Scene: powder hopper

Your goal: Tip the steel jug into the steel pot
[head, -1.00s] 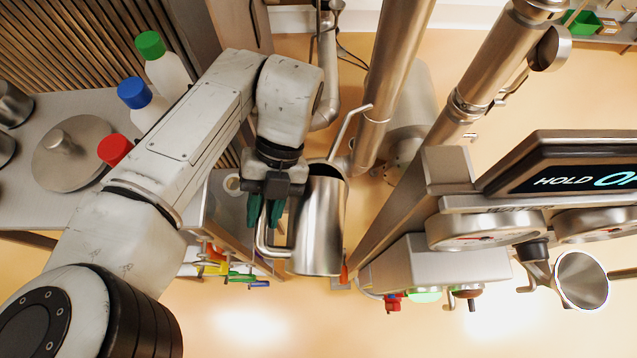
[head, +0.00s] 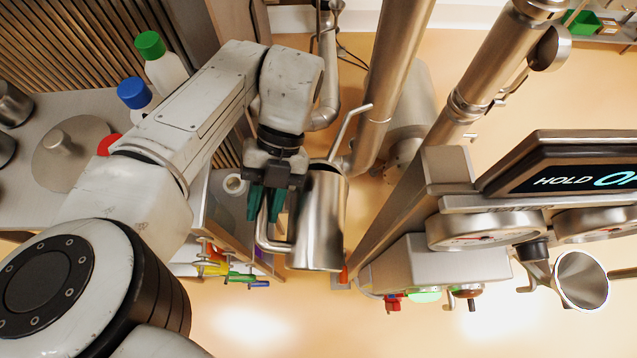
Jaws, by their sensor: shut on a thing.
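The steel jug (head: 320,225) is a shiny cylinder with a long thin spout at its upper right and a bent handle on its left side. My gripper (head: 264,208) has its dark green fingers shut on the jug's handle. It holds the jug in the air at the middle of the view, close to upright. The jug's contents cannot be seen. I cannot make out a steel pot for certain; a round steel lid with a knob (head: 72,152) lies on the table at the left.
Bottles with green (head: 150,45) and blue (head: 135,92) caps stand on the left table, and a red-capped one is mostly behind my arm. Steel pipes (head: 398,75) and a display panel (head: 570,165) with gauges stand at the right. A small steel funnel-like cup (head: 582,280) is at the far right.

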